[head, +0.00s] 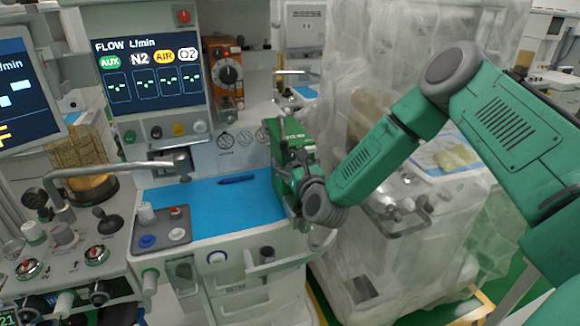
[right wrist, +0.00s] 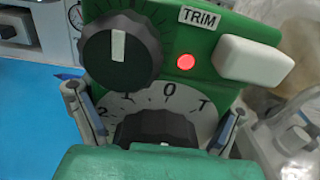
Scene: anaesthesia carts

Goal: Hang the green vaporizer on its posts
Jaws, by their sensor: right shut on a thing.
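The green vaporizer (head: 280,140) is in the head view at the right end of the cart's blue work surface, below and to the right of the hung orange vaporizer. My right gripper (right wrist: 157,122) is shut on it, one finger on each side of its lower dial. In the right wrist view the green vaporizer (right wrist: 185,22) fills the upper middle, with a black knob, a red light, a white block and a TRIM label. It looks roughly upright; whether it touches the worktop is unclear. I cannot make out its posts. My left gripper is not in view.
The orange vaporizer (head: 227,72) hangs beside the flow screen (head: 150,70). A dark blue pen (head: 237,179) lies on the blue work surface (head: 215,203), otherwise largely clear. A plastic-covered machine (head: 400,215) stands close on the right. A jointed metal arm (head: 110,170) sticks out at left.

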